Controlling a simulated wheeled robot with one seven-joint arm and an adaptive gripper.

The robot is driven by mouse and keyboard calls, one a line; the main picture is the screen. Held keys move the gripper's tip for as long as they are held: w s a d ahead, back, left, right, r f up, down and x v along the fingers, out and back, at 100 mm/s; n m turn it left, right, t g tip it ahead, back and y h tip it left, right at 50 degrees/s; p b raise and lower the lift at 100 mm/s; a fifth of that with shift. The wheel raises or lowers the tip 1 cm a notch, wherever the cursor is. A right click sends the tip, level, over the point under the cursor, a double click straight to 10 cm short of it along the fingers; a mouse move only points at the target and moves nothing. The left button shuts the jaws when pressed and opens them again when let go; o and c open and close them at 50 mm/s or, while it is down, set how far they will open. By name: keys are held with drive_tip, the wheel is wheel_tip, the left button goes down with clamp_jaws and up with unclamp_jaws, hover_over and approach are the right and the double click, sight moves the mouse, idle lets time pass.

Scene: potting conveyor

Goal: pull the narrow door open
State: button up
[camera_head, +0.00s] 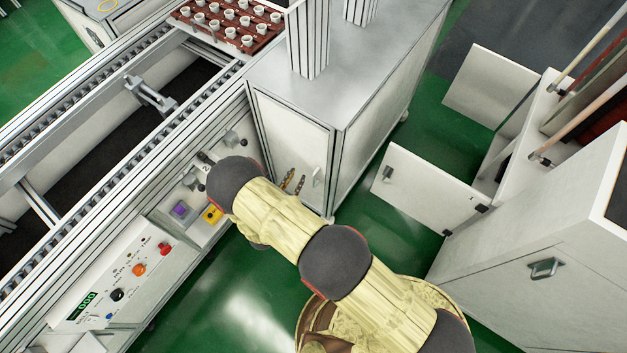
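A pale narrow door (289,132) forms the front of the metal-topped cabinet beside the conveyor. It looks closed, flush in its frame. A light upright handle (317,177) sits near its lower right edge. My arm, in a pale yellow sleeve with dark joints, reaches up from the bottom and bends in front of the cabinet. Two slim fingers of my gripper (294,182) show past the arm, just left of the handle. They stand slightly apart with nothing visible between them. The rest of my gripper is hidden behind the arm. I cannot tell whether a finger touches the door.
The conveyor frame (105,130) runs along the left, with a control panel (120,275) below. A reddish tray of small white pots (228,22) is at the top. At right, a white cabinet has an open door (428,188). Green floor (405,235) is free between the cabinets.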

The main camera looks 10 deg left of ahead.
sight(314, 186)
drive_tip(key=s+d+f+t+h, duration=0.1)
drive_tip(key=s+d+f+t, duration=0.15)
drive_tip(key=s+d, duration=0.25)
drive_tip(key=shift+n+t, duration=0.35)
drive_tip(key=shift+n, duration=0.05)
drive_tip(key=w, duration=0.2)
drive_tip(key=w+d+b, duration=0.1)
drive_tip(key=w, duration=0.1)
drive_tip(key=w+b, duration=0.1)
drive_tip(key=w, duration=0.2)
drive_tip(key=shift+d+r, duration=0.2)
drive_tip(key=shift+d, duration=0.05)
drive_tip(key=shift+c, duration=0.6)
clamp_jaws()
